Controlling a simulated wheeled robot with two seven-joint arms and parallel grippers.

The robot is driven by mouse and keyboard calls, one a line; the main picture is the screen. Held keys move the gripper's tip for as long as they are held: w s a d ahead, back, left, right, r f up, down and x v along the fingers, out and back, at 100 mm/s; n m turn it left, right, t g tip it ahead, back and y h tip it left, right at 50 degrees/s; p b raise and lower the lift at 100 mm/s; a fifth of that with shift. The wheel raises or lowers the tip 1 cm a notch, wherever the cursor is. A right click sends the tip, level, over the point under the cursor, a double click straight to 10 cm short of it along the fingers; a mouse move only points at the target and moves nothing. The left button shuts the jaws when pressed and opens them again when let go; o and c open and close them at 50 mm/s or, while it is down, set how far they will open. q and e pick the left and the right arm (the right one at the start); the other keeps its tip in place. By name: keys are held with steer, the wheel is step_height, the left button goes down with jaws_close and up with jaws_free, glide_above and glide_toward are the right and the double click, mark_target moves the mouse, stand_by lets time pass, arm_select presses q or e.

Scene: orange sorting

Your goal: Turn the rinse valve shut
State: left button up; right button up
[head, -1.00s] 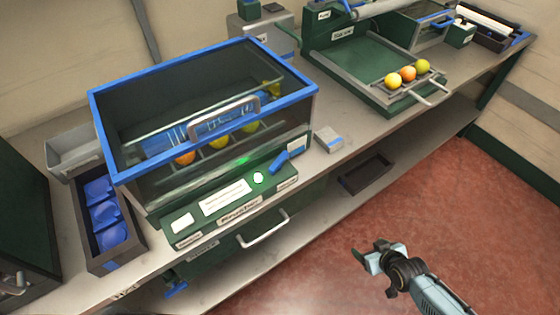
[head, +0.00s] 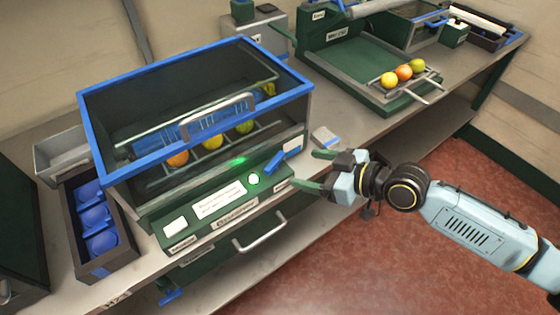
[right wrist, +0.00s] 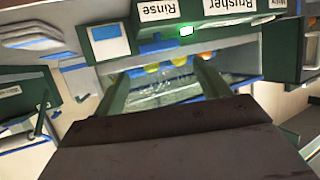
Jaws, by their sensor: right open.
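A blue lever (head: 275,163), which looks like the rinse valve, sits at the right end of the green front panel (head: 205,228) of the washer. It slants up to the right. My right gripper (head: 314,170) is open and empty just right of the lever, apart from it, with its green fingers pointing left at the panel. In the right wrist view the fingers of the gripper (right wrist: 162,85) stand apart with nothing clearly between them. A "Rinse" label (right wrist: 160,9) shows there; I cannot make out the lever for certain in that view. My left gripper is not in view.
The blue-rimmed washer cover (head: 200,95) is down over several fruits. A small grey box (head: 325,137) lies near my gripper. A drawer handle (head: 260,232) juts below the panel. A dark crate (head: 125,262) with blue cups stands left. A tray (head: 380,88) holds three fruits behind.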

mark_target(278, 162)
steer(key=x, duration=0.9)
steer(key=shift+w+f+b, duration=0.1)
steer(key=shift+f+b, duration=0.05)
steer(key=shift+b, duration=0.15)
steer(key=shift+c, duration=0.4)
steer(key=c, duration=0.6)
steer(key=shift+a+p, duration=0.1)
steer(key=shift+p, duration=0.45)
steer(key=m+t+h+p, duration=0.1)
steer(key=p, duration=0.4)
steer(key=r+m+t+h+p, duration=0.1)
steer(key=m+t+p, duration=0.1)
steer(key=p, duration=0.3)
steer(key=shift+a+m+h, duration=0.2)
steer(key=shift+m+h, duration=0.1)
steer(key=shift+h, duration=0.1)
steer(key=shift+t+p, duration=0.3)
steer(key=shift+p, duration=0.25)
steer(key=shift+f+m+h+p, duration=0.25)
steer(key=shift+m+h+p, duration=0.1)
steer(key=shift+m+h, duration=0.15)
